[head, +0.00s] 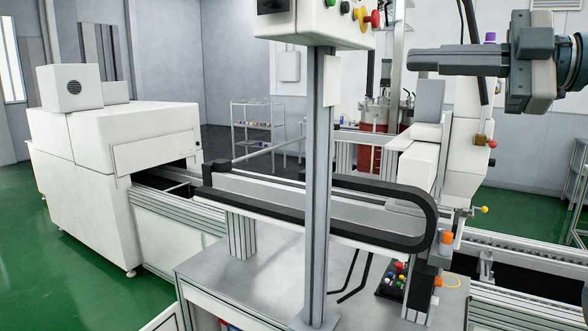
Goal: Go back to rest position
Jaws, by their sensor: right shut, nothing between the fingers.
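My right gripper (412,61) comes in from the upper right in the head view. Its dark fingers point left and lie together, with nothing between them. It is raised in the air, in front of the white machine parts and apart from everything it overlaps in the picture. My left gripper is not in the head view.
A grey post (320,190) with a control box (318,22) stands on the metal table (215,275). A conveyor (178,225) runs behind it from a white machine (105,160). A black cable chain (425,205) curves over the table. Green floor (60,290) is clear at left.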

